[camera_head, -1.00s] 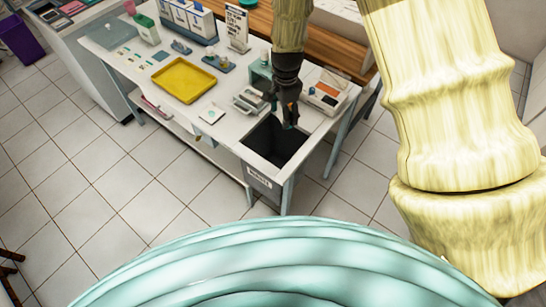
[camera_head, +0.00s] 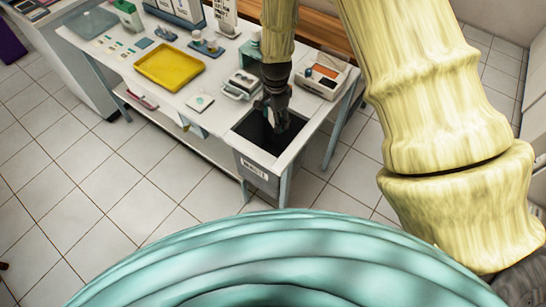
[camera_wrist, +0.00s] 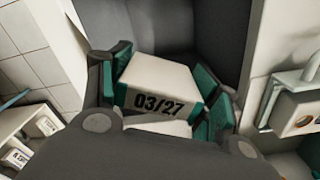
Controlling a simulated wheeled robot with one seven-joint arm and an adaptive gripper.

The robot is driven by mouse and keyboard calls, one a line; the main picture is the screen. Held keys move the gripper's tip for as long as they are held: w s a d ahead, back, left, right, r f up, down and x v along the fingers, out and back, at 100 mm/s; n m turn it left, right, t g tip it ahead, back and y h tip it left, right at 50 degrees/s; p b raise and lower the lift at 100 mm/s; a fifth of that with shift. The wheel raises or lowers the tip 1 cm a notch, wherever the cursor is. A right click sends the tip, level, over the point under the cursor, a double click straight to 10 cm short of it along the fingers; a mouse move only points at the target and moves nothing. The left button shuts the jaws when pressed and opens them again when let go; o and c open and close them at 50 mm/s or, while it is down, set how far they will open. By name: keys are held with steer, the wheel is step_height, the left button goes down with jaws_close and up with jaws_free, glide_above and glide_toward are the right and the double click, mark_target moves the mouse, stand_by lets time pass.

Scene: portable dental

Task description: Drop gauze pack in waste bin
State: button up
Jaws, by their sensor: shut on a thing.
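In the head view my gripper (camera_head: 275,122) points down at the mouth of the waste bin, a dark square opening with a grey labelled front (camera_head: 256,170) at the table's near right corner. The pack is too small and dark to make out clearly there. In the wrist view the dark bin interior (camera_wrist: 205,25) lies beyond the pack.
On the white table (camera_head: 190,112) stand a yellow tray (camera_head: 169,67), a grey device (camera_head: 241,84) behind the bin, and a white-and-orange box (camera_head: 321,76) to its right. Tiled floor is open in front.

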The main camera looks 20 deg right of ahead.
steer(key=shift+f+b, duration=1.45)
steer(key=shift+f, duration=0.9)
steer(key=o, duration=0.9)
steer(key=shift+r, duration=0.15)
step_height(320, 180, up, 12)
steer(key=shift+f, duration=0.1)
